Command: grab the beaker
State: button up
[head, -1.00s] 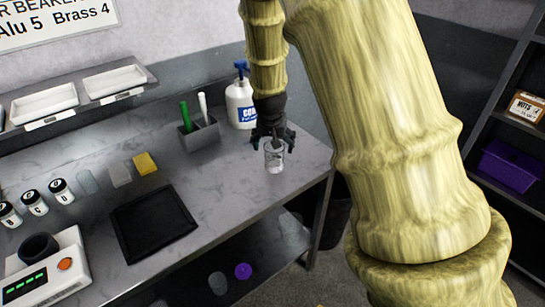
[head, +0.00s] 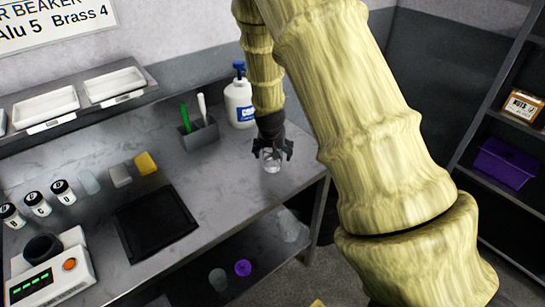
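The clear glass beaker (head: 271,165) stands upright near the right end of the grey bench. My gripper (head: 272,152) points down over it, with dark fingers spread to either side of the beaker's upper part. The fingers look open around it; whether they touch the glass I cannot tell. The gripper hides part of the beaker's rim.
A white pump bottle (head: 240,103) and a pen holder (head: 199,134) stand behind and left of the gripper. The bench's right edge is close.

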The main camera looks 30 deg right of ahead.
jog(key=shift+w+d+f, duration=0.1)
jog(key=shift+f, duration=0.1)
jog(key=c, duration=1.2)
jog(key=shift+r, duration=0.25)
